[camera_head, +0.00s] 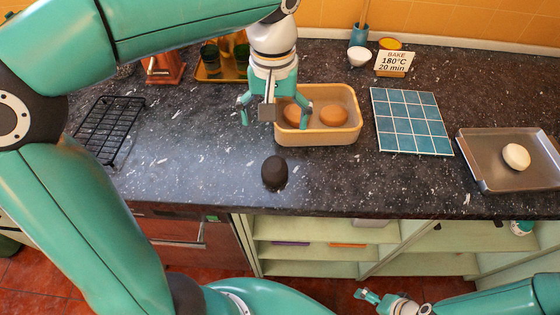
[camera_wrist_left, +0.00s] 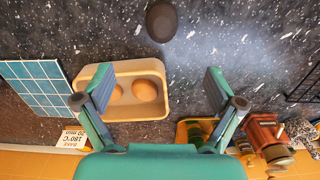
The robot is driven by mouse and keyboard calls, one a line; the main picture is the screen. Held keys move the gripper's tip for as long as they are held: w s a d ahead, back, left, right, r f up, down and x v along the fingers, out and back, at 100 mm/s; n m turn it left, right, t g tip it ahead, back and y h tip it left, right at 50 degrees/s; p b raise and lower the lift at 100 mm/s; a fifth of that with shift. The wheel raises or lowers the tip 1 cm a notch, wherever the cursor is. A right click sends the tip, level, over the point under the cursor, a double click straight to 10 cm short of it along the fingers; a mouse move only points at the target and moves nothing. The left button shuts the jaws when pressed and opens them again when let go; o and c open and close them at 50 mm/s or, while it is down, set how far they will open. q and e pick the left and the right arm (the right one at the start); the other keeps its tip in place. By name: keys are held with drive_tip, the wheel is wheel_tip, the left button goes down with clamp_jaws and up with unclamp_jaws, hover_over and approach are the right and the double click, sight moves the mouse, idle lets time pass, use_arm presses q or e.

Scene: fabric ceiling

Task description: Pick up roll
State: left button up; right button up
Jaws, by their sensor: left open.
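Two brown rolls (camera_head: 333,115) (camera_head: 297,114) lie in a tan bin (camera_head: 345,136) on the dark counter. A dark, nearly black roll-shaped item (camera_head: 274,171) lies on bare counter in front of the bin; it also shows at the top of the left wrist view (camera_wrist_left: 161,21). A pale roll (camera_head: 516,156) lies on a metal tray (camera_head: 482,165) at right. My left gripper (camera_head: 275,118) is open and empty, pointing down above the bin's left end and partly hiding it. In the left wrist view, the bin (camera_wrist_left: 123,69) is left of centre between the fingers. My right gripper (camera_head: 380,301) is low, below the counter front.
A blue tiled trivet (camera_head: 411,121) lies between bin and tray. A black wire rack (camera_head: 108,130) is at left. A bake sign (camera_head: 395,62), white bowl (camera_head: 358,56) and amber tray with glasses (camera_head: 222,68) stand at the back. Open shelves (camera_head: 310,252) are below the counter.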

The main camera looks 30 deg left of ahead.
sight(274, 164)
use_arm(q)
drive_tip(key=f, duration=1.1)
drive_tip(key=shift+s+a, duration=0.15)
drive_tip(key=shift+s, duration=0.2)
drive_tip(key=shift+w+f, duration=0.2)
drive_tip(key=shift+f, duration=2.4)
drive_tip(key=c, duration=1.2)
